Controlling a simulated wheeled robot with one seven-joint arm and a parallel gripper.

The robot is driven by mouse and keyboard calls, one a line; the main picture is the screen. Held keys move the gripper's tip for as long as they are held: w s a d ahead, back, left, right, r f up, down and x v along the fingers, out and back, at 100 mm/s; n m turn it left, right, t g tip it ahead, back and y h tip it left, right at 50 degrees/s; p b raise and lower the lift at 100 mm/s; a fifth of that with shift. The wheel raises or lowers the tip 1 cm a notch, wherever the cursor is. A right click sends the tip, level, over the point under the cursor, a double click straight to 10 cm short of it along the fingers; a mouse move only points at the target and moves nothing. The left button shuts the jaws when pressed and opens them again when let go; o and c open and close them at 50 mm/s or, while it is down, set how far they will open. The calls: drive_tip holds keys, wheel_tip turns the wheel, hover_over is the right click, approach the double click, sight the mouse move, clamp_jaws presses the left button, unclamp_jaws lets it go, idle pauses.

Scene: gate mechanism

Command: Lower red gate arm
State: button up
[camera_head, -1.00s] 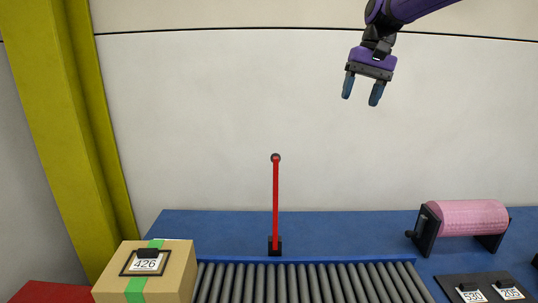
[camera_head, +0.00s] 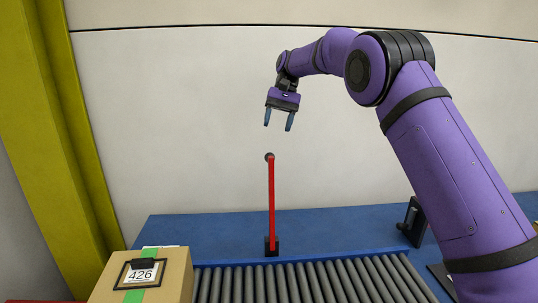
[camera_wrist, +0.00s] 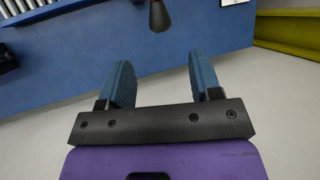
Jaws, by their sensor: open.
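The red gate arm (camera_head: 272,205) stands upright on a small black base (camera_head: 271,246) at the back edge of the conveyor. A dark round knob (camera_head: 269,157) tops it. My gripper (camera_head: 279,120) is open and empty, pointing down above the knob and slightly to its right in the head view. In the wrist view my gripper's two blue fingers (camera_wrist: 165,85) are spread apart. The dark knob (camera_wrist: 159,16) shows beyond them at the top edge, apart from the fingers. Most of the red bar is out of the wrist view.
A roller conveyor (camera_head: 315,282) runs along the front of the blue table (camera_head: 190,228). A cardboard box (camera_head: 178,272) with label 426 sits at the left. A yellow post (camera_head: 50,130) stands at far left. My arm hides most of the right side.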

sight(271, 154)
drive_tip(key=x, duration=1)
drive_tip(key=shift+r, duration=0.1)
clamp_jaws()
drive_tip(key=shift+s, duration=0.15)
